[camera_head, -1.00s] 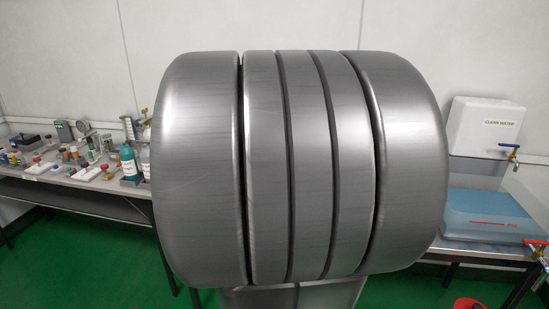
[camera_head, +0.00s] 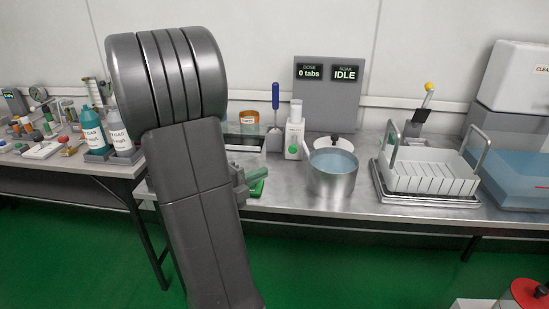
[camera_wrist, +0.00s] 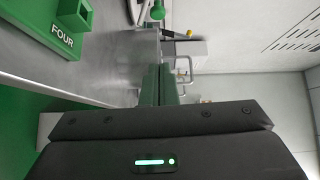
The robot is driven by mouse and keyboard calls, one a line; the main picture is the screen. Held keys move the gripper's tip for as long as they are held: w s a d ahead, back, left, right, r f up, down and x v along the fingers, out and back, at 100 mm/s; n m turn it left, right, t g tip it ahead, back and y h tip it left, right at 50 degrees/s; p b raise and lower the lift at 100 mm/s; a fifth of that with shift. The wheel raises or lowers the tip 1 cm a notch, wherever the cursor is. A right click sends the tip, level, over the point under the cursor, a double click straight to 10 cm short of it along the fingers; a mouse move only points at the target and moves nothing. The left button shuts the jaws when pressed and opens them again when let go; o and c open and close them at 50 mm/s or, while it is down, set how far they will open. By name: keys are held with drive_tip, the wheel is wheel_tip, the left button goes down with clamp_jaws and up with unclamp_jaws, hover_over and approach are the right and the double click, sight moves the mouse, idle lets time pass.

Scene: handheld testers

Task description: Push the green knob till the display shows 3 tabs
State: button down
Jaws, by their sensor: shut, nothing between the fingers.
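The display panel (camera_head: 328,92) stands at the back of the table in the head view. Its DOSE screen (camera_head: 309,72) reads 0 tabs and its SOAK screen (camera_head: 345,73) reads IDLE. The green knob (camera_head: 293,149) is a small round ball low on the white dispenser (camera_head: 295,128). A green ball, apparently this knob (camera_wrist: 157,12), also shows at the top of the wrist view. My gripper (camera_wrist: 158,70) is shut and empty, apart from the knob. In the head view my arm partly hides the gripper (camera_head: 241,183), left of the knob.
A metal pot (camera_head: 332,182) of liquid stands right of the dispenser, with a white basket (camera_head: 430,178) farther right. Bottles (camera_head: 94,132) stand on the left table.

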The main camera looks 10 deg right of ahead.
sight(293, 148)
drive_tip(key=shift+s, duration=0.1)
idle(0.3)
drive_tip(key=x, duration=1)
drive_tip(key=shift+d+b, duration=0.2)
drive_tip(key=shift+b, duration=0.2)
drive_tip(key=w, duration=0.2)
drive_tip(key=shift+w+d+f, duration=0.1)
drive_tip(key=shift+w, duration=0.25)
drive_tip(key=shift+w+d, duration=0.15)
drive_tip(key=shift+w, duration=0.45)
drive_tip(key=w, duration=0.2)
drive_tip(key=w+d, duration=0.1)
drive_tip(key=w, duration=0.2)
drive_tip(key=shift+w+d+b, duration=0.3)
drive_tip(key=shift+w, duration=0.1)
